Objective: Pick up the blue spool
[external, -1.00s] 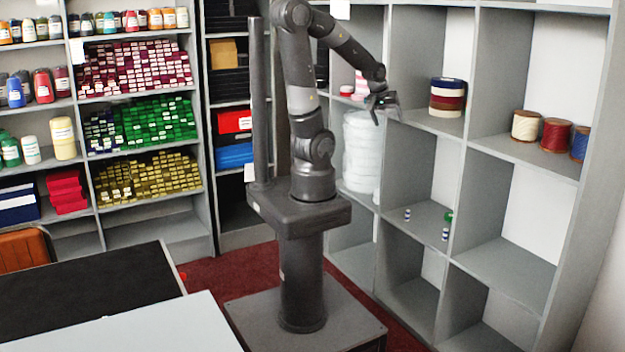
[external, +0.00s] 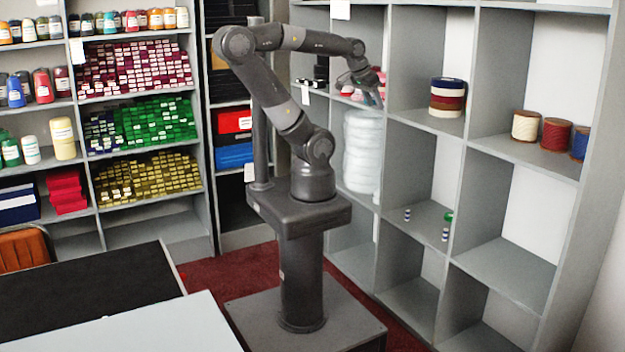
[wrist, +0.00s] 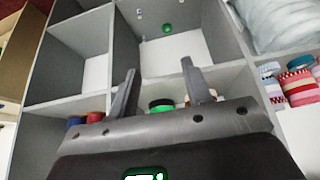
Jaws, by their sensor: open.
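The blue spool (external: 580,144) stands at the right end of a row in the right-hand cubby, partly cut off by the shelf's upright. A red spool (external: 555,134) and a cream spool (external: 525,125) stand to its left. In the wrist view a blue spool (wrist: 74,121) shows at the lower left, partly hidden by the gripper body. My gripper (external: 374,93) is open and empty in front of the shelf, well left of the blue spool. In the wrist view its two fingers (wrist: 158,84) are spread, with a green-topped object (wrist: 161,104) visible between them.
Stacked ribbon rolls (external: 448,97) stand in the cubby between my gripper and the spools. Upright dividers separate the cubbies. Small striped pieces (external: 445,234) and a green one (external: 449,217) lie lower down. A white wrapped stack (external: 361,152) fills a left cubby.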

